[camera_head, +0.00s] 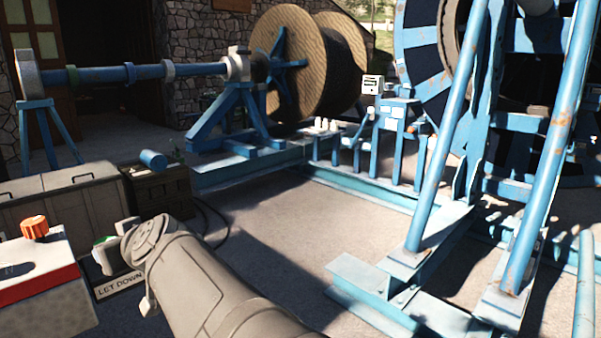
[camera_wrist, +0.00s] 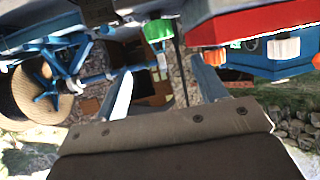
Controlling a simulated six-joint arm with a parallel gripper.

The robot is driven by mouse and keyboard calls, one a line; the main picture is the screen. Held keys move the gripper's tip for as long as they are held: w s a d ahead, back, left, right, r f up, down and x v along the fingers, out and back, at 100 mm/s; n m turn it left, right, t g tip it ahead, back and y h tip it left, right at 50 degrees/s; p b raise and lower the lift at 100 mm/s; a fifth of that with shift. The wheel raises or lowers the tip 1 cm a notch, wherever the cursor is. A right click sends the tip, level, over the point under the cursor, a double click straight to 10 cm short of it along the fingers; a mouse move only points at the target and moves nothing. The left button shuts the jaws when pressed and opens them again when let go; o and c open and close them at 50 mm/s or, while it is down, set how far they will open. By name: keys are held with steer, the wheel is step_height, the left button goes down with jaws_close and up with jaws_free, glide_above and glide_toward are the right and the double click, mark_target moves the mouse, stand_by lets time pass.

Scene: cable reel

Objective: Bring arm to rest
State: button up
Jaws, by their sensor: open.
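My arm reaches up from the bottom of the head view to the control boxes at the left. My gripper (camera_head: 137,265) is at its far end, close to a box with a "LET DOWN" label (camera_head: 120,285) and a green knob (camera_head: 105,241). In the wrist view, which looks upside down, my gripper (camera_wrist: 163,90) has its two fingers apart, with nothing seen held between them. A green knob (camera_wrist: 158,30) shows above the fingers, apart from them. The orange knob (camera_head: 35,227) sits on a red and white box (camera_head: 40,290), left of my gripper. Contact with the label box cannot be told.
A grey case (camera_head: 70,205) and a dark crate (camera_head: 160,190) stand behind my gripper. A blue steel frame (camera_head: 440,190) fills the right. A large cable reel (camera_head: 285,65) stands at the back. The concrete floor (camera_head: 290,220) between is clear.

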steer(key=x, duration=1.3)
steer(key=shift+w+a+f, duration=0.25)
steer(key=shift+f, duration=0.05)
steer(key=shift+d+r+n+g+y, duration=0.2)
steer(key=shift+n+g+y, duration=0.1)
steer(key=shift+n+g, duration=0.2)
steer(key=shift+f+n+g+y, duration=0.1)
steer(key=shift+n+g+y, duration=0.4)
steer(key=shift+n+g, duration=0.85)
steer(key=shift+n+g+y, duration=0.5)
steer(key=shift+n+g, duration=0.65)
steer(key=shift+g, duration=0.3)
steer(key=shift+s+d+r, duration=0.2)
steer(key=shift+d+r, duration=0.05)
steer(key=shift+d, duration=0.25)
